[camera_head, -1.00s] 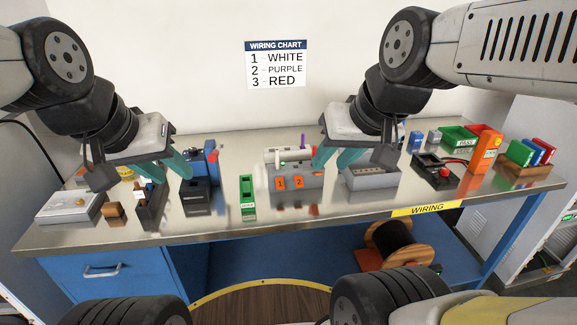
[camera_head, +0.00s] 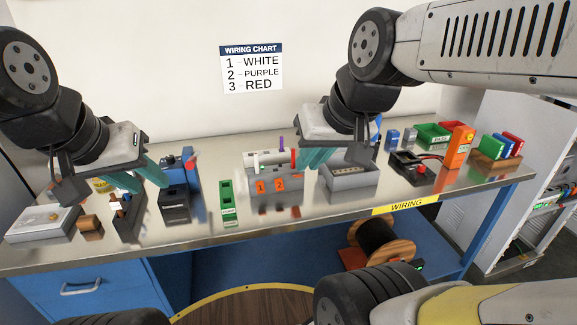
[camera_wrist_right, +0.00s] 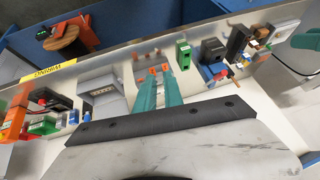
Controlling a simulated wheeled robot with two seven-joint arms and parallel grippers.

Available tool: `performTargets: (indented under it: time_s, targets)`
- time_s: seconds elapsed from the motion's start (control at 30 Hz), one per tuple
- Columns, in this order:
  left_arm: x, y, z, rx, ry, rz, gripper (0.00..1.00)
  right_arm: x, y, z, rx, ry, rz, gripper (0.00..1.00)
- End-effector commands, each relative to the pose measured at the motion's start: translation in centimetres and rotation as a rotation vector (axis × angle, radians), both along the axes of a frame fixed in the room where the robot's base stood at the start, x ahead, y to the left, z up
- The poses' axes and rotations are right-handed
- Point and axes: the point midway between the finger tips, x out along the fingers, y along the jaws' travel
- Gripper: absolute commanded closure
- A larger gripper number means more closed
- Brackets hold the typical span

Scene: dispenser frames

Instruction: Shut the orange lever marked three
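The grey terminal block (camera_head: 275,180) stands mid-bench. Its orange levers marked 1 (camera_head: 262,187) and 2 (camera_head: 280,184) lie flat on its front face. I cannot make out lever three; my right gripper is close to that end. A white wire (camera_head: 262,165), a purple wire (camera_head: 282,143) and a red wire (camera_head: 293,158) show at the block's top. My right gripper (camera_head: 318,158) is at the block's right end, its teal fingers slightly apart. In the right wrist view the fingers (camera_wrist_right: 159,82) point at the orange levers (camera_wrist_right: 159,70). My left gripper (camera_head: 138,178) is open and empty over the bench's left.
A grey box (camera_head: 350,178) stands just right of the block. A green part (camera_head: 228,200) and a blue-and-black device (camera_head: 175,200) stand left. A meter (camera_head: 410,168) and an orange device (camera_head: 458,147) are further right. The wiring chart (camera_head: 252,68) hangs behind.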

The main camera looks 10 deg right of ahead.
Motion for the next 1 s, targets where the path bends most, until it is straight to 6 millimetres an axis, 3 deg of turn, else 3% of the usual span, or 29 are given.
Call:
performTargets:
  time_s: [0.17, 0.5, 0.8, 1.0]
  targets:
    - [0.0, 0.0, 0.0, 0.000, 0.000, 0.000, 0.64, 2.4, -0.4, 1.0, -0.011, 0.045, -0.001, 1.00]
    - [0.0, 0.0, 0.0, 0.000, 0.000, 0.000, 0.64, 12.3, -2.2, 1.9, -0.066, 0.209, -0.006, 1.00]
    - [0.0, 0.0, 0.0, 0.000, 0.000, 0.000, 0.64, 21.5, -3.8, -0.9, -0.128, 0.356, -0.017, 1.00]
    - [0.0, 0.0, 0.0, 0.000, 0.000, 0.000, 0.64, 25.9, -4.6, -3.8, -0.166, 0.435, -0.023, 1.00]
